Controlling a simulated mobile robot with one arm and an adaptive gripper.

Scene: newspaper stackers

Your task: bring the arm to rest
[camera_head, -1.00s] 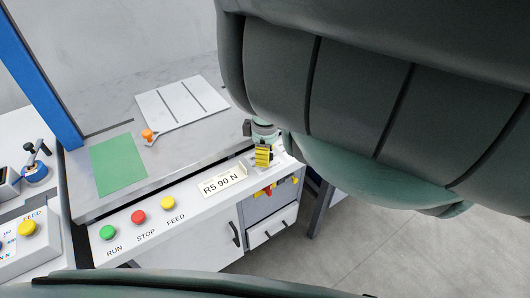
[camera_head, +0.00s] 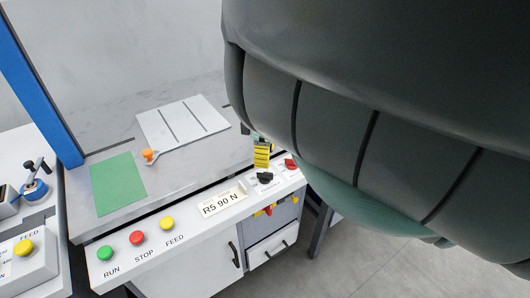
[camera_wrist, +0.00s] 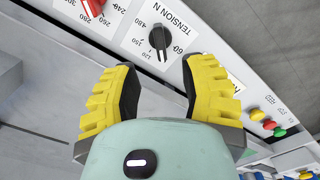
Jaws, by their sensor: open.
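My gripper (camera_wrist: 160,95) shows in the wrist view with its two yellow, black-padded fingers spread apart and nothing between them. Beyond the fingertips is the black tension knob (camera_wrist: 160,38) on the white panel, apart from the fingers. In the head view only the yellow end of my gripper (camera_head: 262,157) shows, above the right part of the machine's front panel. The knob (camera_head: 265,178) is just below it in that view. My own dark arm covers the upper right and hides the rest of the gripper.
The panel carries green (camera_head: 105,253), red (camera_head: 138,238) and yellow (camera_head: 167,223) buttons and an "R5 90 N" label (camera_head: 222,202). A green sheet (camera_head: 118,183), an orange knob (camera_head: 149,155) and a white grooved plate (camera_head: 183,121) are on the table. A blue post (camera_head: 40,80) stands left.

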